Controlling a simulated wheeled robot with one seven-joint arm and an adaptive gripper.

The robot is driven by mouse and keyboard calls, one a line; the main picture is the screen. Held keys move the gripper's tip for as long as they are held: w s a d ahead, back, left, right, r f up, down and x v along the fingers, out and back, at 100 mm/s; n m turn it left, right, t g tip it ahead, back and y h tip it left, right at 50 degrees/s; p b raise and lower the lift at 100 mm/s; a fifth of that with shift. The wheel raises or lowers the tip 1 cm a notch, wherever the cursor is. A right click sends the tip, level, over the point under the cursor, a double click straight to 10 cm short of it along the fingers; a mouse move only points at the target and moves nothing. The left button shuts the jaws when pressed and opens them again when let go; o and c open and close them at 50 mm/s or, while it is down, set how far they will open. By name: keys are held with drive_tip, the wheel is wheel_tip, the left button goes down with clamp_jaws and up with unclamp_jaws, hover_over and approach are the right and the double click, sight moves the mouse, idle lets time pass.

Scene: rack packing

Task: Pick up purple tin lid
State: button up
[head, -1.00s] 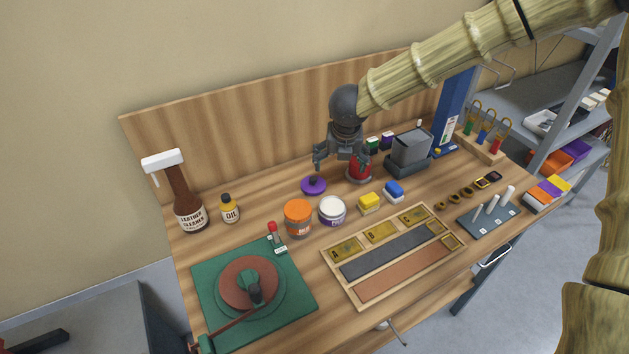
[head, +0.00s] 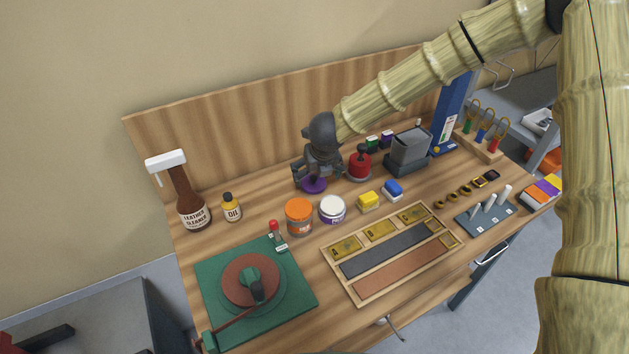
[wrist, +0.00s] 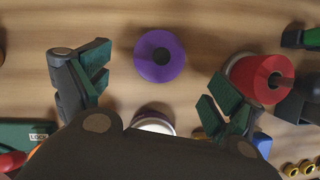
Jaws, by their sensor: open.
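The purple tin lid (head: 315,185) lies on the workbench behind the tins, and my gripper partly covers it in the head view. In the wrist view the lid (wrist: 160,56) is a purple disc with a dark round knob. My gripper (head: 312,180) is over the lid in the head view. In the wrist view its green-padded fingers (wrist: 160,85) are spread wide, one to the left and one to the right, with the lid between and a little beyond them. Nothing is held. The height of the fingers above the lid is hard to tell.
A white-topped tin (head: 332,210) and an orange tin (head: 299,216) stand in front. Yellow (head: 368,200) and blue (head: 393,189) blocks lie to the right. Bare bench lies left of the lid.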

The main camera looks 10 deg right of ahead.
sight(315, 179)
drive_tip(key=shift+p+x, duration=1.35)
drive_tip(key=shift+x, duration=1.25)
drive_tip(key=shift+w, duration=0.1)
drive_tip(key=c, duration=0.9)
